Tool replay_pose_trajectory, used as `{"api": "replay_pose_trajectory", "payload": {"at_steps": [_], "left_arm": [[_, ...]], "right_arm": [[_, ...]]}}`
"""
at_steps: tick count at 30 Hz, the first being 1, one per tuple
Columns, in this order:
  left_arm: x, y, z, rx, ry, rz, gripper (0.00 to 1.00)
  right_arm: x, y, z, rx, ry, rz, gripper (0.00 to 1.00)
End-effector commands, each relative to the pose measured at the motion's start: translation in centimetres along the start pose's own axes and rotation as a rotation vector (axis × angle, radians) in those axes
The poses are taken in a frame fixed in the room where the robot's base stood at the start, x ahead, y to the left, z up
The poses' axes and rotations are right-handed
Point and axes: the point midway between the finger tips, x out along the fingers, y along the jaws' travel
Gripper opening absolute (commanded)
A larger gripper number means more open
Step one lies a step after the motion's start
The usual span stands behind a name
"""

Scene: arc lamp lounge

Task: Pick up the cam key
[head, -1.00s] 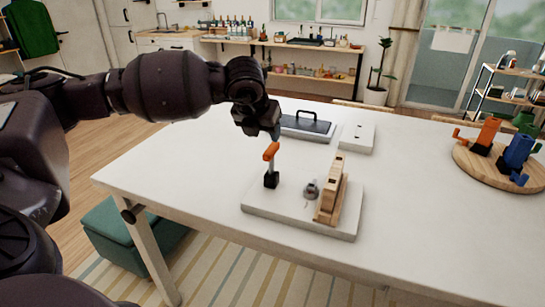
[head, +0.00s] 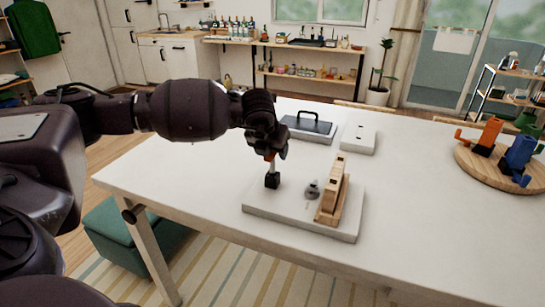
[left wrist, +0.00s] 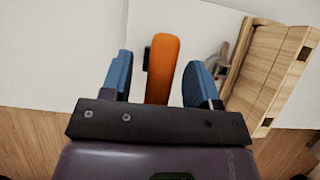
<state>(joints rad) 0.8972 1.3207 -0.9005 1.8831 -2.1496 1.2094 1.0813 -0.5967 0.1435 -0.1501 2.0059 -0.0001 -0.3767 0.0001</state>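The cam key (head: 271,166) stands upright in a small black holder (head: 272,180) on a pale board (head: 290,219). Its orange handle shows clearly in the left wrist view (left wrist: 162,68); in the head view my gripper hides most of it. My left gripper (head: 274,152) is at the top of the key. In the left wrist view its two blue fingertips (left wrist: 159,80) are apart, one on each side of the handle, with a gap on both sides. My right gripper is in neither view.
A wooden block (head: 333,190) and a small grey metal part (head: 312,190) are on the same board, right of the key. Behind are a black-handled tray (head: 308,127) and a white box (head: 358,138). A round wooden board (head: 480,168) with orange and blue parts is far right.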

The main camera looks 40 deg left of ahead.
Motion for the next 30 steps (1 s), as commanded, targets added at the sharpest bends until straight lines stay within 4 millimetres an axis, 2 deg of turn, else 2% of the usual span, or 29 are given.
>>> {"api": "replay_pose_trajectory", "payload": {"at_steps": [1, 10, 17, 22, 26, 30], "left_arm": [[0.0, 0.0, 0.0, 0.000, 0.000, 0.000, 0.48], [0.0, 0.0, 0.0, 0.000, 0.000, 0.000, 0.02], [-0.1, 0.0, 0.1, 0.000, -0.001, 0.000, 0.02], [-1.1, 0.0, 0.7, -0.001, -0.004, -0.001, 0.02], [-3.0, 0.0, 1.8, 0.000, -0.006, -0.002, 0.02], [-6.0, 0.0, 3.5, 0.000, -0.007, -0.002, 0.02]], "right_arm": [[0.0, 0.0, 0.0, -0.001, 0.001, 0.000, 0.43], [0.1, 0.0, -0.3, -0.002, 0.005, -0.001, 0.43], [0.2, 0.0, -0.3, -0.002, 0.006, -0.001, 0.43], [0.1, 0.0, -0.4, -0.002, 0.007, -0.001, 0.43], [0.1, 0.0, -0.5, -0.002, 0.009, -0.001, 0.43], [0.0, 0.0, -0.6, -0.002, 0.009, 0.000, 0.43]]}}
